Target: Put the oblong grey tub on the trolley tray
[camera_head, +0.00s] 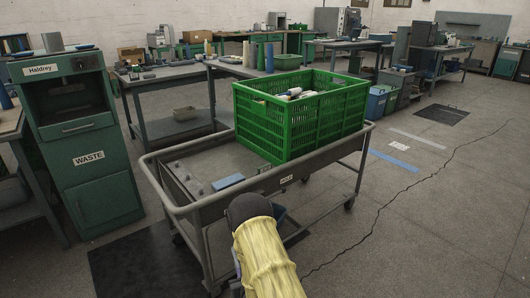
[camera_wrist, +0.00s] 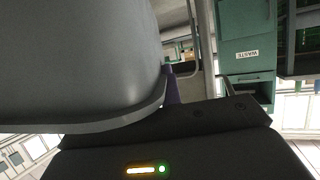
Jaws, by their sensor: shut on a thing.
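A smooth grey tub (camera_wrist: 75,60) with a flared rim fills the upper left of the wrist view, close to the camera. My gripper (camera_wrist: 172,92) is shut on it at the rim; only part of a finger shows beside the tub. In the head view my yellow-sleeved arm reaches up to the front edge of the trolley, and its dark wrist hides the gripper and the tub. The trolley tray (camera_head: 213,163) has a raised grey rim. Whether the tub is over the tray or in front of it cannot be told.
A green crate (camera_head: 290,130) with spools takes the right part of the tray. A blue block (camera_head: 228,181) and several small grey pieces lie on the left part, with bare room between. A green waste cabinet (camera_head: 90,158) stands left of the trolley, and shows in the wrist view (camera_wrist: 247,70).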

